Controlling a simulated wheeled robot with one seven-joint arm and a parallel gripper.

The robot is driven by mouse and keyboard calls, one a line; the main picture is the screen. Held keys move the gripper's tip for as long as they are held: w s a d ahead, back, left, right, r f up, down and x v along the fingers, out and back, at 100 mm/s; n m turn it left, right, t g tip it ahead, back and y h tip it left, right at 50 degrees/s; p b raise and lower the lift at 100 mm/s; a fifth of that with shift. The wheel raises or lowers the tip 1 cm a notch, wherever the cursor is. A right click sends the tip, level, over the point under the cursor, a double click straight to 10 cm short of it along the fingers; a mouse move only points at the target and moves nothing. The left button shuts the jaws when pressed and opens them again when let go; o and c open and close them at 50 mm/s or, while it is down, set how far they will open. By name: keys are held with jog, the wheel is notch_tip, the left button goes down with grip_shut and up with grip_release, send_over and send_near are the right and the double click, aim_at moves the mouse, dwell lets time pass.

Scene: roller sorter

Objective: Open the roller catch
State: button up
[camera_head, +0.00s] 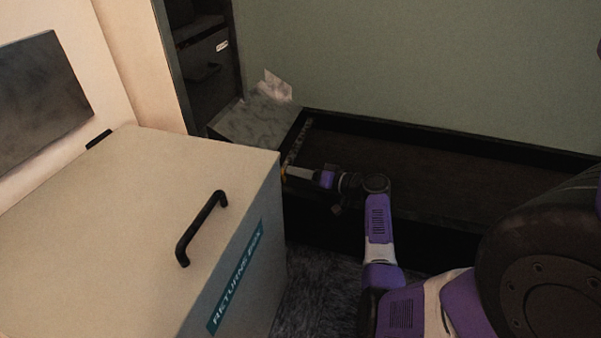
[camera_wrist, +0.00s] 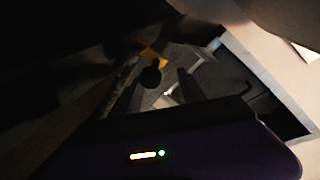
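A small yellow part (camera_head: 284,173), which may be the roller catch, shows at the near left end of the dark sorter tray (camera_head: 420,165). In the wrist view the yellow part (camera_wrist: 153,55) lies just beyond my fingertips, with a dark round knob (camera_wrist: 151,77) below it. My gripper (camera_head: 293,173) reaches left to this spot, close to the box's far corner. In the wrist view my gripper (camera_wrist: 154,85) has its two dark fingers apart, with the knob showing between them. The picture is too dark to tell whether they touch it.
A grey speckled block (camera_head: 258,122) with crumpled paper (camera_head: 275,86) is behind. A dark drawer cabinet (camera_head: 205,75) stands at the back left.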

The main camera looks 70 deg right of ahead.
jog(key=p+v, duration=0.2)
jog(key=v, duration=0.5)
jog(key=shift+s+a+r+p, duration=0.1)
jog(key=shift+s+r+p, duration=0.05)
jog(key=shift+s+p, duration=0.2)
